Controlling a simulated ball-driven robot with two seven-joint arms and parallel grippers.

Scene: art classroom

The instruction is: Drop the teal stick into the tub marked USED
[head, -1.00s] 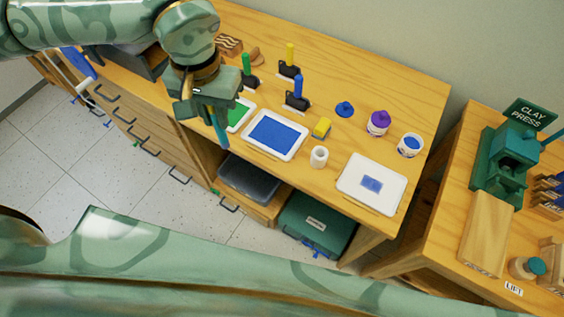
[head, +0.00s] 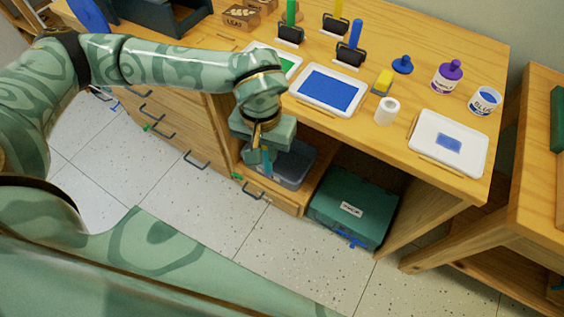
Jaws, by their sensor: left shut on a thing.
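My left gripper (head: 260,156) points down in front of the table's front edge. It is shut on the teal stick (head: 267,165), whose lower part shows below the jaws. Behind and around the stick in the picture is a dark grey tub (head: 297,166) in a low wooden drawer or shelf under the tabletop. The gripper hides the tub's left part. I cannot tell how high the stick is above the tub or whether it touches it. I see no readable USED mark. My right gripper is not in view.
A teal lidded case (head: 352,205) with a white label stands under the table. On the tabletop (head: 330,125) are a blue tray (head: 325,90), a white roll (head: 386,111), a white tray (head: 449,143), colored rollers and paint pots.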

